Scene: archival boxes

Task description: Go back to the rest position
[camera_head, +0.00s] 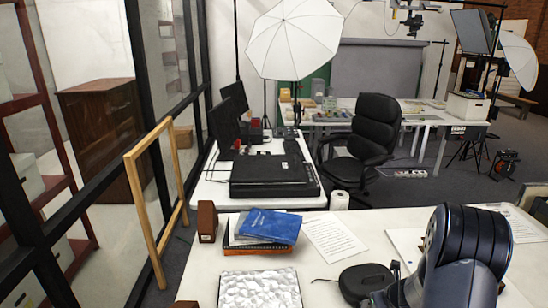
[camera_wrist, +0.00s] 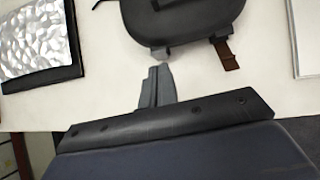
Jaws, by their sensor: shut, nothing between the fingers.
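My gripper (camera_wrist: 157,85) is shut and empty in the wrist view, above the white table (camera_wrist: 90,103). A black rounded case (camera_wrist: 185,18) lies just beyond the fingertips; I cannot tell whether they touch it. In the head view my arm comes in at the lower right, beside the same black case (camera_head: 366,281) on the white table (camera_head: 325,277). The fingers are not clear in the head view.
A crinkled silver panel (camera_head: 260,288) lies left of the case. Behind it are a blue booklet (camera_head: 270,225), a printed sheet (camera_head: 333,237) and a small brown box (camera_head: 207,221). A wooden frame (camera_head: 139,206) stands at the left. A black chair (camera_head: 375,128) stands beyond the table.

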